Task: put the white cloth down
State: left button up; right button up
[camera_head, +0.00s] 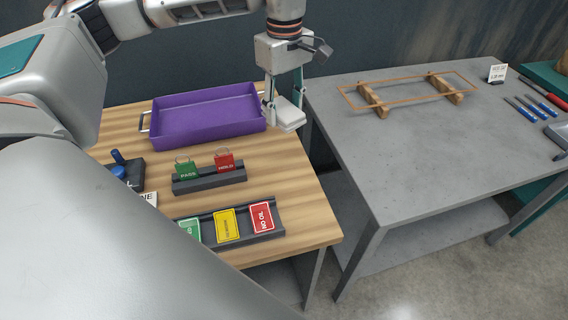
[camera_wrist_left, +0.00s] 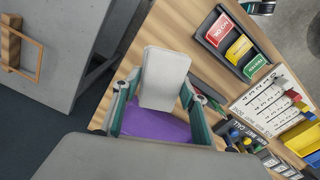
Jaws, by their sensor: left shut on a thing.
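The white cloth (camera_head: 289,114) is a small folded pad held between the fingers of my left gripper (camera_head: 286,104), at the right end of the purple tray near the wooden table's edge. In the left wrist view the cloth (camera_wrist_left: 164,78) shows between the two green fingers of my left gripper (camera_wrist_left: 157,108), above the wooden surface. Whether the cloth touches the table or hangs above it, I cannot tell. My right gripper is not in view.
The purple tray (camera_head: 206,142) stands at the back of the wooden table (camera_head: 290,190). A rack (camera_head: 209,183) holds green and red tags; another (camera_head: 272,233) holds coloured cards. A grey table (camera_head: 420,155) with a wooden frame (camera_head: 405,88) stands right, across a gap.

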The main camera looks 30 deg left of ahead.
aim_at(284, 172)
pick_arm(q)
notch_tip(284, 172, down, 19)
jog(key=shift+r+p, duration=0.15)
jog(key=shift+p, duration=0.35)
jog(key=o, duration=0.6)
jog(key=shift+f, duration=0.2)
jog(key=o, duration=0.4)
jog(key=shift+r, duration=0.1)
notch_tip(284, 172, up, 12)
jog(key=shift+r+b, duration=0.15)
jog(key=shift+b, duration=0.45)
